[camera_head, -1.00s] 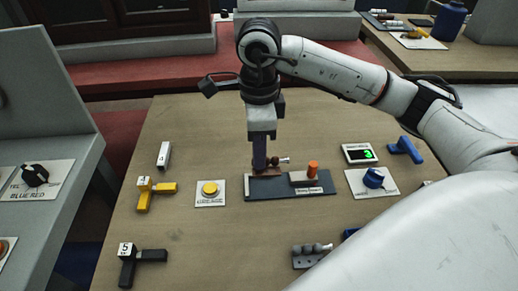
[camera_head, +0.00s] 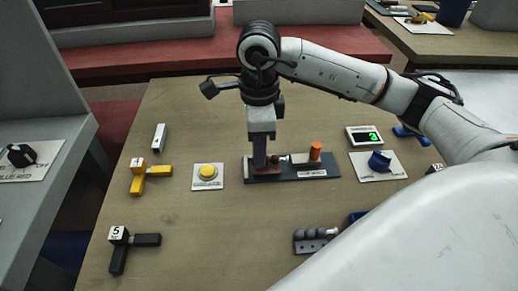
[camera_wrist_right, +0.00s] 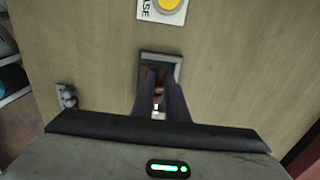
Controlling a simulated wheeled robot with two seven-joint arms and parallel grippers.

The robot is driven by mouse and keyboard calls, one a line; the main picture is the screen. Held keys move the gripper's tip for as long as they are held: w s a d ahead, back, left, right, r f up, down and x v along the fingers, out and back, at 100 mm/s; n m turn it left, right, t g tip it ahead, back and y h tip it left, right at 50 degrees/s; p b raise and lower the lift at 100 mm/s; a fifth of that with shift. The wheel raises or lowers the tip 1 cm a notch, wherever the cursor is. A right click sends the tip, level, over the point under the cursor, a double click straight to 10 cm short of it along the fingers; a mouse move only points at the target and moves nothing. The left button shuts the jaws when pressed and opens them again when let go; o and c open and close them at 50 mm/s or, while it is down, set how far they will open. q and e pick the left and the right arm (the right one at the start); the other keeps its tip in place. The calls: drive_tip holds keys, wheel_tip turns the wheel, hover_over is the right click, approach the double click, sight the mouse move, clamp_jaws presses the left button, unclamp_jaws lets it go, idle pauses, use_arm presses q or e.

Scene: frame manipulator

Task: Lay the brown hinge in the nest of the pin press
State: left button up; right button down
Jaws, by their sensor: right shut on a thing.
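The pin press (camera_head: 318,174) is a dark flat base on the table with an orange-topped pin (camera_head: 315,150) at its right end. My right gripper (camera_head: 260,168) points straight down over the press's left end. It is shut on the brown hinge (camera_head: 268,174), which is low at the nest; the fingers hide part of it, and I cannot tell whether it touches the nest floor. In the right wrist view the hinge (camera_wrist_right: 158,92) shows brown between the fingers, over the dark press (camera_wrist_right: 160,55). My left gripper is out of view.
A yellow button (camera_head: 207,171) is left of the press. A display (camera_head: 364,136) reading 3 and a blue knob (camera_head: 379,161) are to the right. Yellow (camera_head: 150,178) and black (camera_head: 130,240) blocks and a white block (camera_head: 158,137) lie left. A grey fixture (camera_head: 312,240) is in front.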

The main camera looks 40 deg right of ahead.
drive_tip(key=c, duration=1.7)
unclamp_jaws()
drive_tip(key=shift+o, duration=0.2)
wheel_tip(320, 180, up, 10)
drive_tip(key=p, duration=0.1)
drive_tip(key=shift+r, duration=0.2)
